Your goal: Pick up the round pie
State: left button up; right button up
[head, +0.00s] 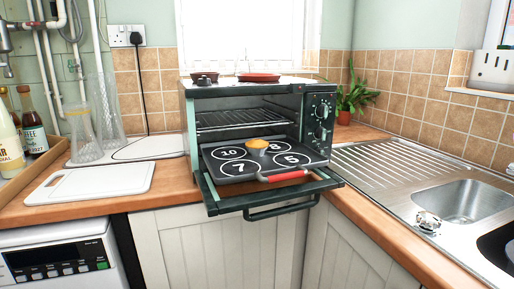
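A small round golden thing (257,143), which looks like the round pie, sits on a dark flat tray (234,180) near its back edge. The tray has white circles with numbers on it and a red handle or strip (285,177) at its front right. Neither of my grippers is in view.
The oven's wire rack (240,118) is empty. A small brown dish (204,77) and a red dish (259,77) are on top of the oven. Glasses (82,135), bottles (32,125) and a white board (90,183) stand left; a sink (470,200) is right.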

aim_at(255, 147)
jog(key=i+u, duration=0.2)
jog(key=u, duration=0.15)
jog(key=i+u, duration=0.15)
jog(key=u, duration=0.25)
jog(key=i+l+u, duration=0.1)
jog(key=u, duration=0.25)
jog(key=i+l, duration=0.05)
jog(key=i, duration=0.05)
